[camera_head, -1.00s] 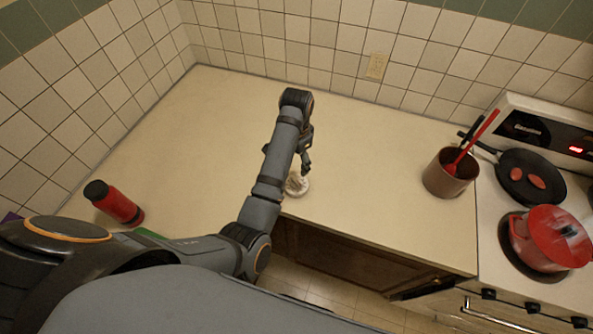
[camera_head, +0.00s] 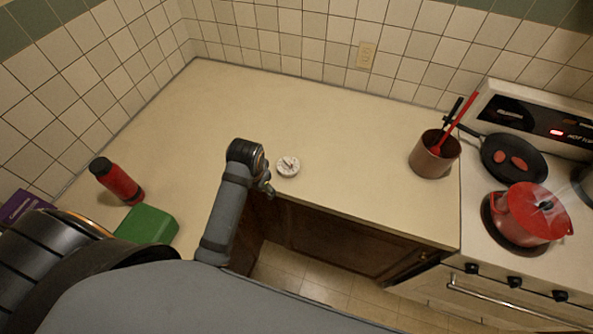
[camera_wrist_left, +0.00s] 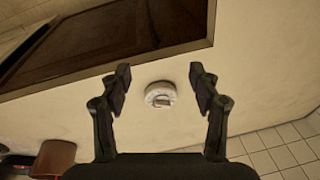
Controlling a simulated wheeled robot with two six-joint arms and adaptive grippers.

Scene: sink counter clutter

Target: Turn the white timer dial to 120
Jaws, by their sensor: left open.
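The white timer dial (camera_head: 288,166) lies on the counter near its front edge, fully uncovered in the head view. Its face has dark marks too small to read. In the left wrist view the timer (camera_wrist_left: 160,95) shows between and beyond the two fingertips. My left gripper (camera_wrist_left: 158,88) is open and empty there, its fingers apart on either side of the timer and not touching it. In the head view my left gripper (camera_head: 268,188) is mostly hidden behind my wrist, just left of the timer. My right gripper is not in view.
A utensil pot (camera_head: 432,157) is at the right, beside the stove with a black pan (camera_head: 497,164) and a red pot (camera_head: 533,214). The counter behind the timer is clear.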

